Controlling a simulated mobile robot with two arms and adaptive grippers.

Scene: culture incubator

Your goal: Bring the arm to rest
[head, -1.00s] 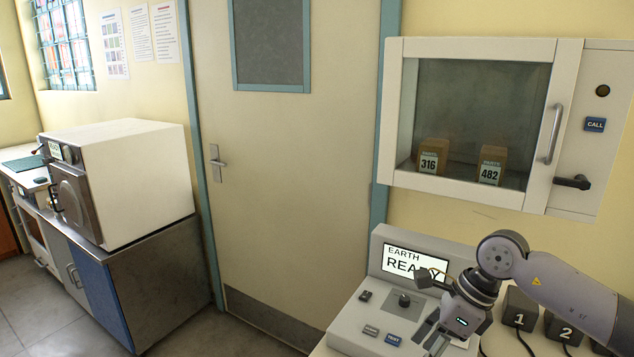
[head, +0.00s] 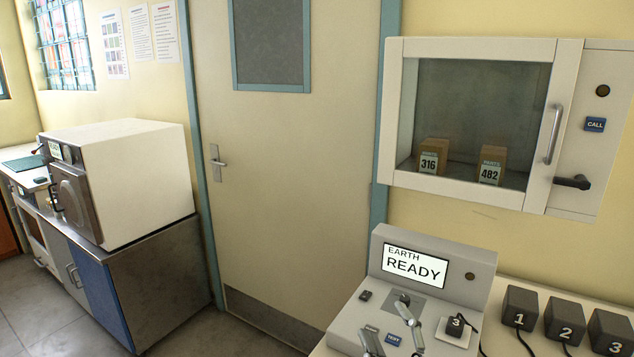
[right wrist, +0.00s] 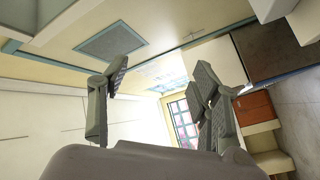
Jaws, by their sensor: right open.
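My right gripper (head: 387,322) shows at the bottom of the head view, with only its fingers in the frame. They stand in front of the lower part of a grey console (head: 352,318). The fingers are apart. In the right wrist view, my right gripper (right wrist: 160,75) is open with nothing between its fingers. The rest of my right arm is outside the head view. My left gripper is not in view.
The console's screen (head: 415,265) reads EARTH READY. A small block marked 3 (head: 455,326) sits on the console's pad. Several dark numbered blocks (head: 519,308) stand to the right. A closed glass-fronted cabinet (head: 470,110) hangs above, holding boxes 316 (head: 430,160) and 482 (head: 489,168).

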